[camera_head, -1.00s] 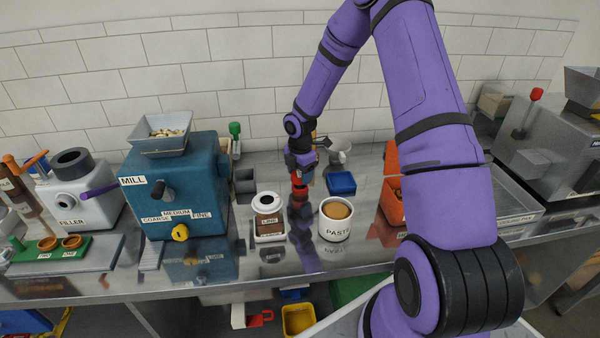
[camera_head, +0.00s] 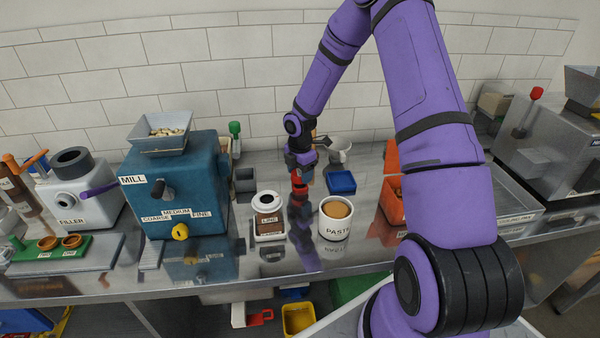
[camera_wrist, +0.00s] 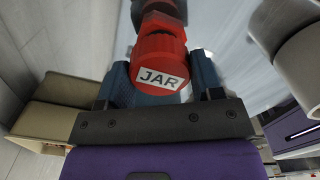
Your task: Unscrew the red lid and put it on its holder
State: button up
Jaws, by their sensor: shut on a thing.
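The red lid (camera_wrist: 160,62), with a white "JAR" label, fills the space between my gripper's fingers in the wrist view. My gripper (camera_wrist: 160,78) is shut on it, with a dark blue finger on each side. Another red part shows just beyond the lid there. In the head view my gripper (camera_head: 300,170) points down at the middle of the steel counter, and the red lid (camera_head: 299,188) shows small at its tip above a dark reflection. I cannot tell whether the lid touches anything below it. I cannot make out its holder.
A white "PASTE" pot (camera_head: 334,225) with brown contents stands to the right front. A white-topped canister (camera_head: 269,228) stands to the left. A blue block (camera_head: 341,183) and an orange box (camera_head: 392,198) lie right. The blue mill (camera_head: 180,205) stands further left.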

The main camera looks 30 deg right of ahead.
aim_at(300, 172)
jog(key=shift+f, duration=1.15)
jog(key=o, duration=1.2)
jog(key=shift+r, duration=0.15)
notch_tip(300, 172, up, 10)
jog(key=shift+f, duration=0.1)
jog(key=shift+r, duration=0.35)
